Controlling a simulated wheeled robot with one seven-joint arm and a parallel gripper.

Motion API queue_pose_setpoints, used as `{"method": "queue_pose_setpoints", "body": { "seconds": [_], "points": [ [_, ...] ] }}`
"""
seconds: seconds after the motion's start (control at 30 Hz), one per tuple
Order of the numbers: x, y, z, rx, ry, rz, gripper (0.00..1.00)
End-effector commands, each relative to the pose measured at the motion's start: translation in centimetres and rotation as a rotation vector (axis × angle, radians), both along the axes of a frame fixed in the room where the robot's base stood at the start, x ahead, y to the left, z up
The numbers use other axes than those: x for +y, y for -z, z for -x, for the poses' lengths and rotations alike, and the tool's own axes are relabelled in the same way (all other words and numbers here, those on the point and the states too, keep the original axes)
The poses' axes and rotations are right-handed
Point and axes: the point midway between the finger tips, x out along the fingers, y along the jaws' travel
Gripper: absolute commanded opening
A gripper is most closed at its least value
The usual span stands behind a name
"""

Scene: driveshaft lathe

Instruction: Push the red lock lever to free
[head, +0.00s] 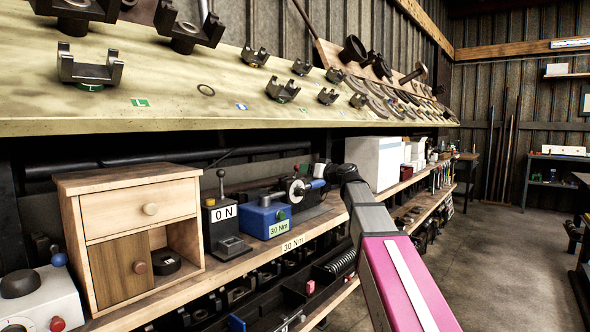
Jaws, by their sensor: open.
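My magenta and grey arm reaches in from the lower right to the shelf under the sloping bench. My gripper (324,171), small and dark at its end, is open beside a small machine with a round pale dial (298,189) and a blue handle (318,184). A small red tip (297,168) shows above the dial; I cannot tell whether it is the lock lever or its position. Another red knob (57,324) is on the white box at the lower left. My gripper's fingers are too small to make out, and touch cannot be told.
A blue box labelled 30 Nm (264,219) and a black force gauge reading 0 N (222,222) stand left of the gripper. A wooden cabinet (130,232) is further left. A white box (374,162) stands close behind my wrist. The floor at right is clear.

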Motion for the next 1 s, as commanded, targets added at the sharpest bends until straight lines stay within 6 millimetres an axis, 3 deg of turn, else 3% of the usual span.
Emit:
{"method": "queue_pose_setpoints", "body": {
  "seconds": [0.4,0.8,0.93,0.97,1.0],
  "points": [
    [5.2,-0.1,-5.0,0.001,-0.002,-0.002,0.56],
    [5.9,0.0,-5.6,0.002,0.0,-0.003,0.56],
    [5.9,0.0,-5.5,0.002,0.0,-0.003,0.14],
    [5.9,0.0,-5.5,0.002,0.0,-0.003,0.08],
    [5.9,0.0,-5.5,0.002,0.0,-0.003,0.08]
  ]
}}
